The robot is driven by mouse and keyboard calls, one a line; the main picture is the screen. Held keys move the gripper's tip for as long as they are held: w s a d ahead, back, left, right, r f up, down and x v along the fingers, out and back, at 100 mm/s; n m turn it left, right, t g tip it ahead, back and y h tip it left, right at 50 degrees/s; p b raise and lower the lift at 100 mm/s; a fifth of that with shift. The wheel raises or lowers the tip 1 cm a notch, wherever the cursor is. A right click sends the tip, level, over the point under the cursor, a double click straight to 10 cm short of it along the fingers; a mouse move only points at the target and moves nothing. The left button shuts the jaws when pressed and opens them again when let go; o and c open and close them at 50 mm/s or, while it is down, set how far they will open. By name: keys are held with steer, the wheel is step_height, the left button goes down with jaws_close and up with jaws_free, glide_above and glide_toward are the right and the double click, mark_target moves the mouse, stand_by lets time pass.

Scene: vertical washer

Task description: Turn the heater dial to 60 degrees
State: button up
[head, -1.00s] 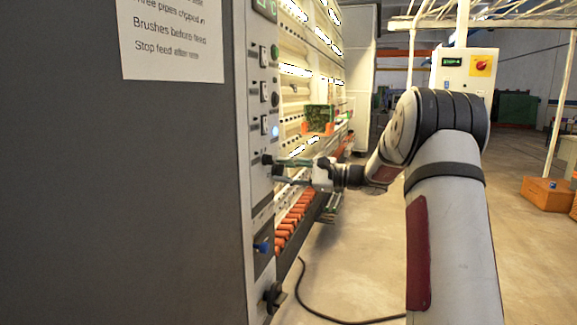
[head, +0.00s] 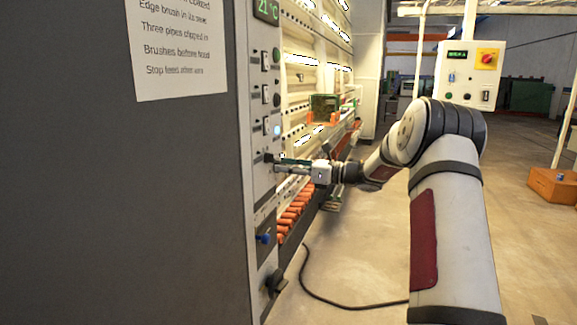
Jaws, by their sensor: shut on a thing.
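The heater dial (head: 268,157) is a small dark knob on the narrow grey control panel in the head view. The dial's scale and pointer angle are too small to read. A green-lit display (head: 266,8) at the panel's top shows about 21 °C.
Above the dial are rocker switches (head: 265,94) and a lit blue-white lamp (head: 276,129). Below are a blue knob (head: 264,238) and a black rotary handle (head: 274,282). A cable (head: 330,298) lies on the open floor.

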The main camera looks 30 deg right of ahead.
steer(key=shift+f+m+p, duration=0.15)
steer(key=shift+m+p, duration=0.25)
steer(key=shift+m, duration=1.5)
steer(key=o, duration=1.2)
steer(key=shift+c, duration=0.2)
steer(key=shift+d, duration=0.1)
steer(key=v, duration=1.2)
